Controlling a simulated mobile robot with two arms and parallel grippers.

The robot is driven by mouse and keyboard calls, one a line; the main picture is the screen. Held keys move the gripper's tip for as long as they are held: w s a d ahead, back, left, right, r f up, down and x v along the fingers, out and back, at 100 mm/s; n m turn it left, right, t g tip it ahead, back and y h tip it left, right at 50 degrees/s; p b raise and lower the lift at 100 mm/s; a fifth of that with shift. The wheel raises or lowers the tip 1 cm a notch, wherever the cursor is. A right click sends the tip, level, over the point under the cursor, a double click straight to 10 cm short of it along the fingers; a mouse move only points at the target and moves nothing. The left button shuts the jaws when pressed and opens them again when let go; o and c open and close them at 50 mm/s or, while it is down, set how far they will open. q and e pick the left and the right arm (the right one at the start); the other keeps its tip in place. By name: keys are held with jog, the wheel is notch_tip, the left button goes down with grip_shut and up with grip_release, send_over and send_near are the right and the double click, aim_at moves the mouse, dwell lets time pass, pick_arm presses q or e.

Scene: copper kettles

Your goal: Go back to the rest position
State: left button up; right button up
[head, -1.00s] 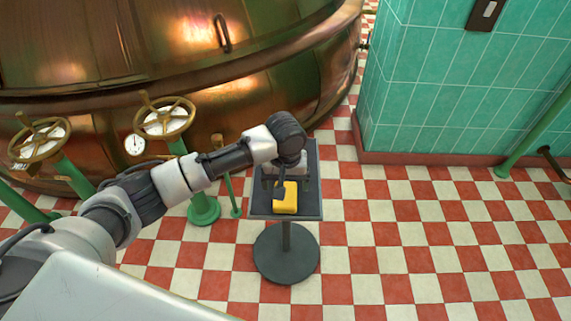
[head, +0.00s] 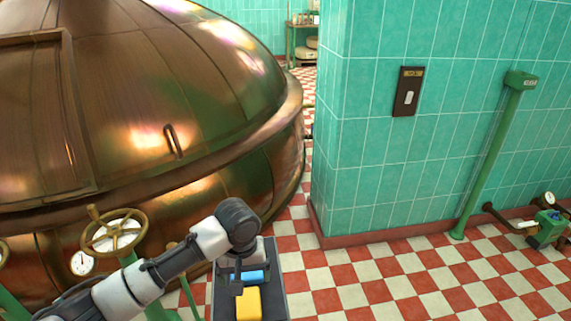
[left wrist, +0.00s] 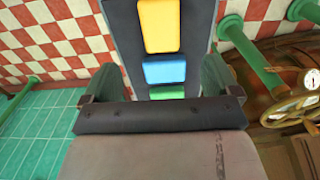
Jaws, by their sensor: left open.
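My left gripper (head: 240,282) is above the small dark stand, with nothing seen between its fingers. In the left wrist view the two fingers (left wrist: 160,80) are spread wide apart. A yellow block (head: 248,303) lies on the stand's tray (head: 275,285), with a blue block (head: 254,276) behind it. The wrist view also shows the yellow block (left wrist: 160,25), the blue block (left wrist: 165,70) and a green block (left wrist: 167,92), partly hidden by the gripper body. My right gripper is not in view.
A large copper kettle (head: 150,110) fills the left, with a brass handwheel valve (head: 112,232) in front. A green tiled pillar (head: 385,160) stands right of the stand. Red and white checkered floor (head: 420,285) is open at lower right.

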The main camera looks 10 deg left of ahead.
pick_arm(q)
jog(key=s+d+f+m+t+h, duration=0.1)
jog(key=s+d+f+m+h, duration=0.35)
jog(key=s, duration=0.75)
jog(key=s+a+f+t+y, duration=0.2)
jog(key=s+a+t+y, duration=0.15)
jog(key=s+a, duration=0.9)
notch_tip(320, 180, down, 18)
jog(key=d+g, duration=0.2)
jog(key=d, duration=0.1)
jog(key=s+a+f, duration=0.1)
jog(key=s+f, duration=0.3)
jog(key=f, duration=0.4)
jog(key=s+a+f, duration=0.1)
jog(key=s+f, duration=0.3)
jog(key=f, duration=0.4)
jog(key=s+a+r+m+g+y+p, duration=0.1)
jog(key=s+r+p, duration=0.5)
jog(key=s+p, duration=0.5)
jog(key=shift+a+p, duration=0.35)
jog(key=shift+p, duration=0.9)
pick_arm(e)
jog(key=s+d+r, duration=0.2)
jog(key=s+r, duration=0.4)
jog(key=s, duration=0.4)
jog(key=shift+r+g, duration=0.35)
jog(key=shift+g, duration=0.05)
